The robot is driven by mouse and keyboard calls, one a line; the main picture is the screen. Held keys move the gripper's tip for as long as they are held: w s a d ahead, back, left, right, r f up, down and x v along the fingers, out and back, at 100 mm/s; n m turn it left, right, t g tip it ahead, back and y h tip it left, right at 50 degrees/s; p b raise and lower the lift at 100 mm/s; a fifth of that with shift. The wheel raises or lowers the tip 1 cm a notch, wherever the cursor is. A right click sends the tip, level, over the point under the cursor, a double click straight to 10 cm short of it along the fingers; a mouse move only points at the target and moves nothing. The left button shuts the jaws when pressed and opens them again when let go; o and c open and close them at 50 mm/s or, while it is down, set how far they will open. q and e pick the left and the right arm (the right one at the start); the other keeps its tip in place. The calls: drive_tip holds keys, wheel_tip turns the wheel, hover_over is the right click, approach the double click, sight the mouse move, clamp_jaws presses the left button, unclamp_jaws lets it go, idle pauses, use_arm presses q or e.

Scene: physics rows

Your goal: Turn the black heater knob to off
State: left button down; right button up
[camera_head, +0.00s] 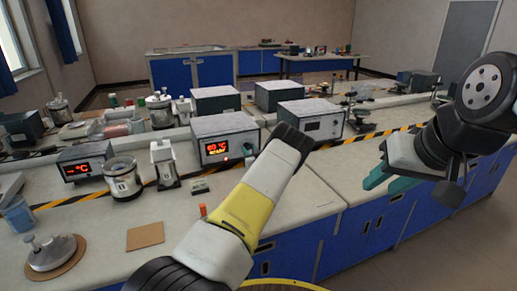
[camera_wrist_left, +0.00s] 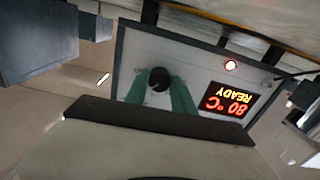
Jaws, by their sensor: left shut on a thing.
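The black heater knob (camera_wrist_left: 160,78) is on the front panel of a grey heater box (camera_head: 226,127). The heater's lit display (camera_head: 216,147) reads 80 °C, and in the left wrist view (camera_wrist_left: 227,103) it appears upside down with READY. In the head view my left arm mostly hides that gripper and the knob.
Another box with a lit display (camera_head: 76,169) stands at the left. A metal pot (camera_head: 124,179) and a white-topped device (camera_head: 163,163) stand between the two boxes. More grey boxes (camera_head: 312,120) stand right and behind. The bench front at right is clear.

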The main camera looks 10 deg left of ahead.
use_arm(q)
drive_tip(key=n, duration=1.3)
drive_tip(key=shift+n, duration=0.3)
drive_tip(key=n, duration=0.6)
drive_tip(key=shift+r, duration=0.1)
drive_tip(key=n, duration=0.6)
drive_tip(key=shift+n, duration=0.4)
drive_tip(key=c, duration=1.1)
unclamp_jaws()
drive_tip(key=shift+o, duration=0.2)
